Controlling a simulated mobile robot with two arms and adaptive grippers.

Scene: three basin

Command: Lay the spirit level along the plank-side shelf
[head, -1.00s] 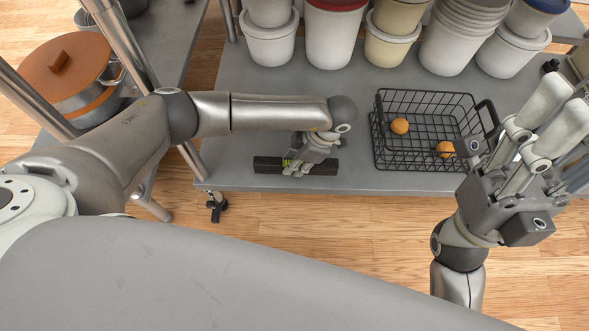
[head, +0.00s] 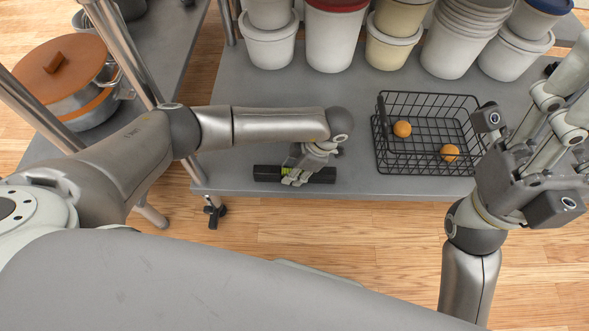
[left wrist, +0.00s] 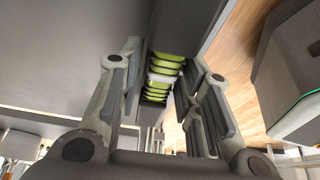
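The spirit level (head: 320,175) is a dark bar with bright green on it. It lies along the front edge of the grey shelf (head: 225,135); I cannot tell if its whole length touches the shelf. My left gripper (head: 298,172) is over its middle, with fingers on both sides. In the left wrist view the level's green ribbed part (left wrist: 165,72) shows between the spread fingers (left wrist: 165,95), which look open around it. My right gripper (head: 535,125) is raised at the right, open and empty, partly cut off by the picture edge.
A black wire basket (head: 425,165) with two orange fruits (head: 402,129) stands right of the level. Several buckets (head: 330,40) line the back. A pot with an orange lid (head: 65,80) stands on the left shelf. Wooden floor lies beyond the front edge.

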